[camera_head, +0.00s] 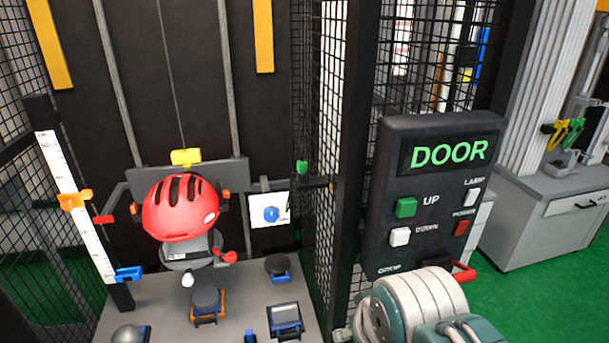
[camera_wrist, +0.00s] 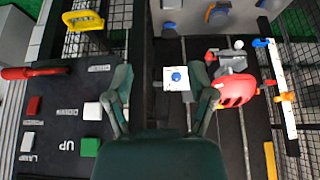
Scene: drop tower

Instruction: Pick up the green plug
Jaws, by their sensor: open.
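A white plate with a blue knob (camera_wrist: 176,78) lies beyond the gap. In the head view my arm is at the bottom right and the fingertips are not visible.
A black DOOR panel (camera_head: 435,150) with buttons stands right of the post (camera_head: 349,150). Inside the cage, a red helmet (camera_head: 181,208) hangs above a grey table (camera_head: 160,300) with several small parts. A ruler (camera_head: 74,205) stands left. Mesh walls bound the cage.

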